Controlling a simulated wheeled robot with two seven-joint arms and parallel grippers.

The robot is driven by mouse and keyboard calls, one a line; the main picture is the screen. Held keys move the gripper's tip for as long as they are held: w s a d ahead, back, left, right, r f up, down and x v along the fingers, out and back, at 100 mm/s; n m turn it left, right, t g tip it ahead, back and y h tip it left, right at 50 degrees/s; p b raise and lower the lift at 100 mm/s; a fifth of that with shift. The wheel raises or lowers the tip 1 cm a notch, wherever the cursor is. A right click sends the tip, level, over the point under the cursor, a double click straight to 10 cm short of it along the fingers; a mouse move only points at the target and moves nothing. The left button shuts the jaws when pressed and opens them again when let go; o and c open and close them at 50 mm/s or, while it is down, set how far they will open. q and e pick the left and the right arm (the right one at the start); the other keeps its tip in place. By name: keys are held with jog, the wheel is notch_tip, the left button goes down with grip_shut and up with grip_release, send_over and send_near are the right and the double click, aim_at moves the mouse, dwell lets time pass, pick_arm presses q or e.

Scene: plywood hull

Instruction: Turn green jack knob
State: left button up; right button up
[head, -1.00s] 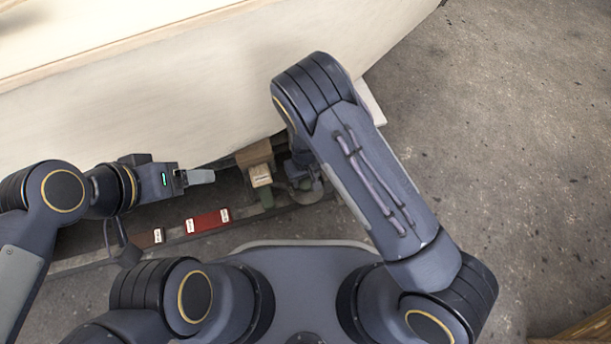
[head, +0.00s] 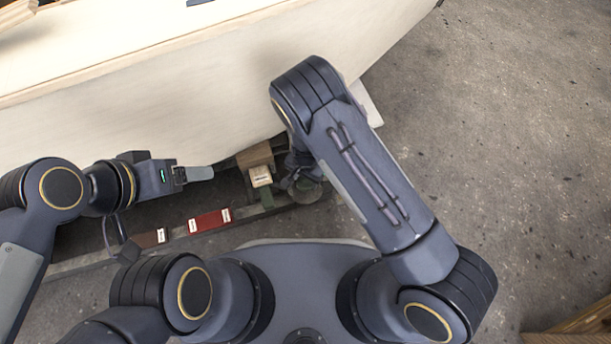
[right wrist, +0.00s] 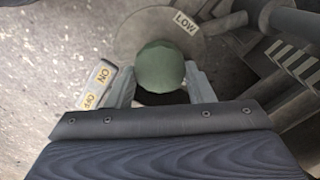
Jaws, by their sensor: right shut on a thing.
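The green knob (right wrist: 160,66) is a round ball in the right wrist view, set over a pale round plate (right wrist: 128,38) with a "LOW" label (right wrist: 186,22). My right gripper (right wrist: 161,82) is shut on the knob, one finger on each side. In the head view my right forearm covers most of that gripper and the knob is hidden; the plate's edge (head: 309,191) shows below it. My left gripper (head: 197,174) hangs beside the hull, apart from the knob. Its fingers overlap from this side, so their opening cannot be told.
The pale hull (head: 190,90) spans the back. A wooden block (head: 256,157) with a labelled piece (head: 261,176) and a red labelled block (head: 207,221) sit along the rail below. Concrete floor (head: 500,130) is open at right.

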aim_at(306, 181)
jog(key=m+p, duration=0.1)
jog(key=m, duration=0.4)
jog(key=shift+m, duration=0.3)
dwell(0.4)
jog(key=o, duration=0.7)
notch_tip(306, 181, up, 7)
jog(key=p, duration=0.3)
jog(key=shift+r, duration=0.4)
